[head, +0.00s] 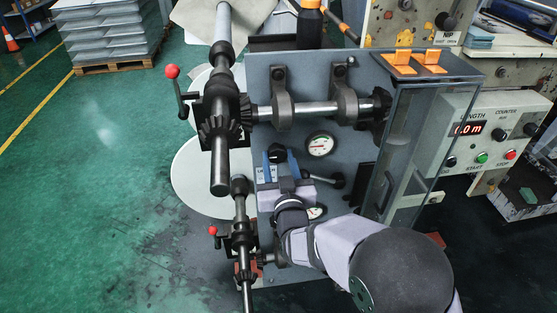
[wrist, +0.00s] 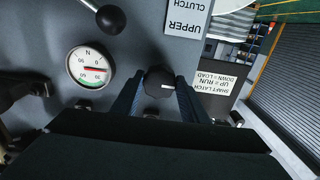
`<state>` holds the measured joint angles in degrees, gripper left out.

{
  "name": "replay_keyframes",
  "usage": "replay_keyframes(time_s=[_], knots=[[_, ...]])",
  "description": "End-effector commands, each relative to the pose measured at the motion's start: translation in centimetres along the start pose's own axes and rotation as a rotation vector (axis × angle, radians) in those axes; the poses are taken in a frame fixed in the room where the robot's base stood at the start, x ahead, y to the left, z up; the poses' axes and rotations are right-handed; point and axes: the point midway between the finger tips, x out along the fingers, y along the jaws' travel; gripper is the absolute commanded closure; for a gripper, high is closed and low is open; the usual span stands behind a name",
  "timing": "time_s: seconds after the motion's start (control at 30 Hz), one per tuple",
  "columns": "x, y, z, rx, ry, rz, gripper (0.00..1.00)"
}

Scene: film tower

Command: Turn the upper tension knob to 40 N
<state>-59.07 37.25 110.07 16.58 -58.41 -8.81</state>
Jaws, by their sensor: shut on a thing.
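The upper tension knob is a round black knob (wrist: 159,82) with a white pointer mark, on the grey machine panel. In the head view it shows (head: 277,152) left of the upper gauge. My gripper (wrist: 158,95) has its two blue fingers on either side of the knob, shut on it. In the head view my gripper (head: 278,166) reaches up to the panel and partly covers the knob. The upper gauge (wrist: 90,67) has a white face marked N, a green arc and a red needle; its exact reading is too small to tell. It also shows in the head view (head: 320,145).
A black ball-ended lever (head: 337,180) sits right of my gripper. A lower gauge (head: 316,212) is partly hidden by my arm. Thick shafts with red-knobbed cranks (head: 172,72) stand at the left. A clear guard (head: 412,150) is at the right. Labels (wrist: 188,15) are beside the knob.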

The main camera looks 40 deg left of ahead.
Motion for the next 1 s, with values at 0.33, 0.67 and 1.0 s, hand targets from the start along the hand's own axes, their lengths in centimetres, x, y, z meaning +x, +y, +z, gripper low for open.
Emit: replay_keyframes(time_s=[0.33,0.67,1.0], knots=[[-0.02,-0.02,0.27,0.088,0.001,0.000,0.82],[-0.03,-0.11,0.46,0.341,0.004,-0.001,0.82],[-0.04,-0.18,0.53,0.665,0.003,-0.002,0.82]])
